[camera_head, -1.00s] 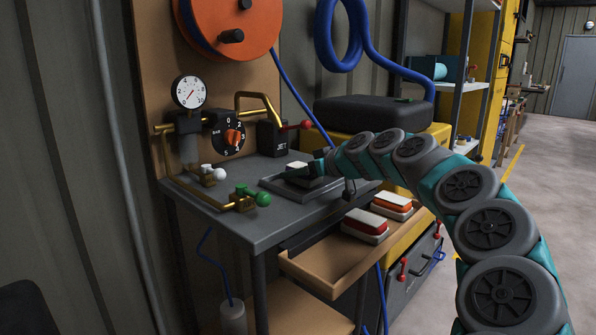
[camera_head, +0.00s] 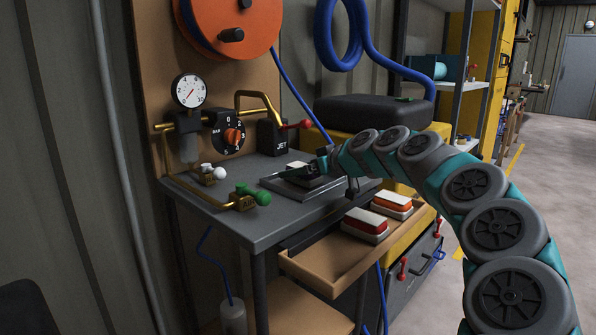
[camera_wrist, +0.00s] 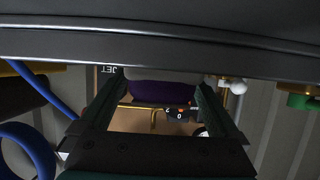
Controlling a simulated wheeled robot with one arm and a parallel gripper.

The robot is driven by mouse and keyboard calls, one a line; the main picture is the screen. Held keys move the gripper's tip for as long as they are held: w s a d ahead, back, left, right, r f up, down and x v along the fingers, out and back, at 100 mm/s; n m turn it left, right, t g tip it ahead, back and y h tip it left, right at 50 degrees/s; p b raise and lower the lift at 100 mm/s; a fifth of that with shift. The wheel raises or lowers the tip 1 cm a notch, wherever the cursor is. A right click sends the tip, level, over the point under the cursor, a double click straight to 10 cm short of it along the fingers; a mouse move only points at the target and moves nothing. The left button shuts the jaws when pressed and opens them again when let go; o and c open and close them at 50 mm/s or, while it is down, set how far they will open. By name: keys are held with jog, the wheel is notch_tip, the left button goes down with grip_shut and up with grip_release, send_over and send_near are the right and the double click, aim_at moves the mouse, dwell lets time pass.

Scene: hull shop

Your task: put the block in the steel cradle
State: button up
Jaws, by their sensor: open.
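The block (camera_wrist: 165,88) shows in the wrist view as a pale and purple piece between my two fingers. In the head view a small pale part of the block (camera_head: 297,165) shows beside my fingers. The steel cradle (camera_head: 275,188) is a low grey tray on the bench top. My gripper (camera_head: 308,171) is open, low over the cradle, with its fingers on either side of the block. The block appears to be at the cradle, but my fingers hide its underside, so I cannot tell how it sits.
The bench (camera_head: 245,218) carries a green-handled brass valve (camera_head: 251,197), a white knob (camera_head: 219,174) and a JET box (camera_head: 272,137) with a red lever.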

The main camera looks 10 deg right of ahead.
jog(key=b+v, duration=0.1)
jog(key=v, duration=1)
jog(key=shift+s, duration=0.1)
dwell(0.8)
